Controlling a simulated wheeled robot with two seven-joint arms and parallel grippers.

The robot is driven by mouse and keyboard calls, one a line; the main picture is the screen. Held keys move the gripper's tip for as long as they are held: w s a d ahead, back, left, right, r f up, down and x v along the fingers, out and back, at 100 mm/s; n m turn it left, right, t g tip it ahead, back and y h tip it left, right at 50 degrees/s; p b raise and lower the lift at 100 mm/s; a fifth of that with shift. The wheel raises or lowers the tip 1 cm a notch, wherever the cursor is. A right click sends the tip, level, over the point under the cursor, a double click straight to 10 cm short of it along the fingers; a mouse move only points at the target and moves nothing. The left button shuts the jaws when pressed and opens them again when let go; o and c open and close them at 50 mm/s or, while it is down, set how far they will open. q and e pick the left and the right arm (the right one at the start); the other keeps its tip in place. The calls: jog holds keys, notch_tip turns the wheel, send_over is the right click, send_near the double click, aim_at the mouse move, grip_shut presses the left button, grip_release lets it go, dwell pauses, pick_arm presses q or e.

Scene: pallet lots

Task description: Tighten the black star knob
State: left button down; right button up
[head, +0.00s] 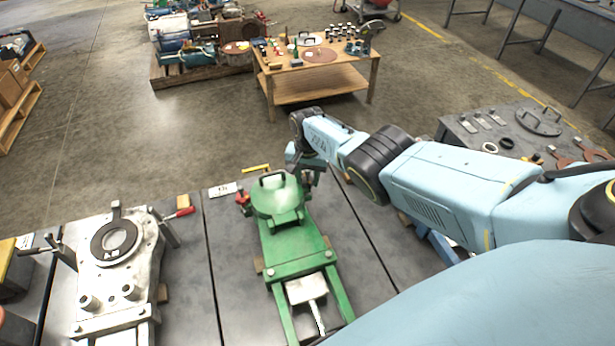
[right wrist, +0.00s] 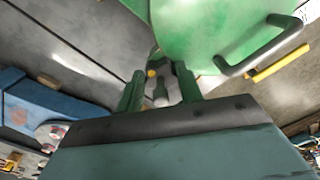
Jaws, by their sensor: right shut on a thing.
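A green machine (head: 290,245) with a round green lid (head: 272,197) stands on the grey bench in the head view. The lid's handle also shows at upper right in the right wrist view, beside the green lid (right wrist: 215,35). My right gripper (head: 308,182) is at the right edge of this lid. In the right wrist view my right gripper (right wrist: 160,88) has its two green fingers closed around a small dark part, which I take to be the black star knob (right wrist: 160,67). The knob is mostly hidden between the fingers, so its shape is unclear. My left gripper is out of view.
A silver machine (head: 118,255) with a round port stands to the left. A wooden table (head: 318,85) with small parts stands beyond open floor.

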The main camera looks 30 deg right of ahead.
jog(key=o, duration=1)
jog(key=shift+r, duration=0.1)
jog(key=shift+r+p, duration=0.55)
notch_tip(320, 180, up, 11)
jog(key=p, duration=0.6)
jog(key=shift+r, duration=0.2)
jog(key=shift+r+p, duration=0.3)
jog(key=shift+r, duration=0.1)
